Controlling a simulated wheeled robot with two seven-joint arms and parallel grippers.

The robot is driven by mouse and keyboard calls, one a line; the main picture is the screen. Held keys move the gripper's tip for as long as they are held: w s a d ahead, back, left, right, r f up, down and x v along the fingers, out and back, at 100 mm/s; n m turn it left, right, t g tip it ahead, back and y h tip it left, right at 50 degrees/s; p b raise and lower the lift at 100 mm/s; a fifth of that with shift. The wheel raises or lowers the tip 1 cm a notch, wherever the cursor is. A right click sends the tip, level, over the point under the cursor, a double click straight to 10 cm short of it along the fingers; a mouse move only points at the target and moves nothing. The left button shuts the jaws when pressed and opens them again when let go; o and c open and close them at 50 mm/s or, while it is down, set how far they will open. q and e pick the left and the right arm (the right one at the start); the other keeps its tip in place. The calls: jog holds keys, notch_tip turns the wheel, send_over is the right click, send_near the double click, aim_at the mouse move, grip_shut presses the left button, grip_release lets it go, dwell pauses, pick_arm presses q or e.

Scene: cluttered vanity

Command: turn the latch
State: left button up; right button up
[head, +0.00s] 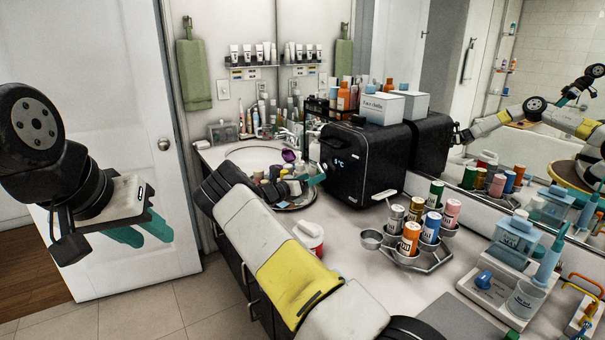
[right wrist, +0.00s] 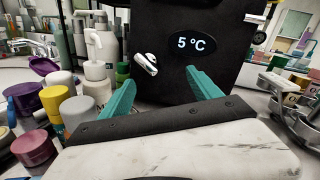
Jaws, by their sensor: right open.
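The latch (right wrist: 147,64) is a small silver handle on the front of a black cooler (right wrist: 228,45), left of its "5 °C" display, tilted down to the right in the right wrist view. The cooler (head: 362,160) stands on the counter in the head view, where I cannot make out the latch. My right gripper (right wrist: 160,80) is open and empty, its teal fingers in front of the cooler on either side of the latch; I see no contact. In the head view it (head: 315,181) is partly hidden by my forearm. My left gripper (head: 143,233) is open and empty before the door.
Colourful jars (right wrist: 55,105) and a white pump bottle (right wrist: 98,55) crowd the left of my right gripper. A metal rack of cans (head: 408,255) stands right of my forearm. A white box (head: 380,107) rests on the cooler. Floor below my left gripper is clear.

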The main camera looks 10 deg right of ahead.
aim_at(319, 169)
jog(key=w+d+m+y, duration=0.1)
jog(key=w+m, duration=0.1)
jog(key=m, duration=0.1)
jog(key=w+d+m+y, duration=0.1)
jog(key=w+d+m, duration=0.1)
jog(key=m, duration=0.2)
jog(key=w+d+m+g+y, duration=0.1)
jog(key=m, duration=0.3)
jog(key=shift+w+d+r, duration=0.25)
jog(key=shift+w+r, duration=0.15)
jog(key=c, duration=1.4)
